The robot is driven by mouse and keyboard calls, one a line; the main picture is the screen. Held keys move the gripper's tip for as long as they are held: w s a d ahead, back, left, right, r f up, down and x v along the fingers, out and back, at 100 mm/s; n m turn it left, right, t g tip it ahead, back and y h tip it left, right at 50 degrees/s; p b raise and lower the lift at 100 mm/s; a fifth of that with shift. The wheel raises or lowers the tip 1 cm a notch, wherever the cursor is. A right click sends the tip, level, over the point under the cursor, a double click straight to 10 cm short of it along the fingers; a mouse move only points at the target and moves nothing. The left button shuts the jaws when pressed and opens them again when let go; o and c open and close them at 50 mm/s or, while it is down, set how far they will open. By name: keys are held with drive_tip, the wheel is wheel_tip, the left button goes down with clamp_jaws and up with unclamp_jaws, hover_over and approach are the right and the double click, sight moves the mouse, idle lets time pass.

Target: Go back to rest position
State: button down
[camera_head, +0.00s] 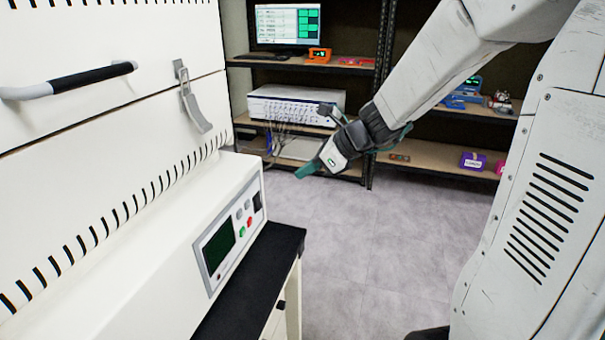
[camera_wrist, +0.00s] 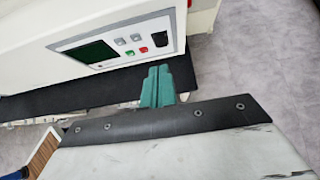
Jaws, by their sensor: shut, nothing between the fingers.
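My gripper (camera_head: 306,171) has green fingers and hangs in free air to the right of the freeze dryer. In the wrist view my gripper (camera_wrist: 160,72) shows its fingers together, with nothing between them. The white freeze dryer (camera_head: 110,130) fills the left of the head view. Its control panel (camera_head: 230,235) has a dark green screen and several buttons. The panel also shows in the wrist view (camera_wrist: 120,45), beyond the fingertips. My fingers look apart from the panel.
The freeze dryer stands on a black-topped bench (camera_head: 262,275). A handle (camera_head: 80,82) and a latch (camera_head: 192,100) stick out from its front. Shelves at the back hold a monitor (camera_head: 288,24) and a white instrument (camera_head: 296,103). The grey floor (camera_head: 345,235) between is clear.

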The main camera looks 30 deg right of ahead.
idle(0.4)
drive_tip(key=s+r+n+g+h, duration=0.2)
drive_tip(key=s+n+h, duration=0.1)
drive_tip(key=s+n, duration=1)
drive_tip(key=s+a+r+n+g+h, duration=0.1)
drive_tip(key=s+r+n+g+h, duration=0.1)
drive_tip(key=s+n, duration=1.1)
drive_tip(key=shift+s+a+r+n+g+h, duration=0.15)
drive_tip(key=shift+s+a+n+g+h, duration=0.2)
drive_tip(key=shift+s+g+h, duration=0.5)
drive_tip(key=shift+w+d, duration=0.1)
drive_tip(key=shift+w, duration=0.15)
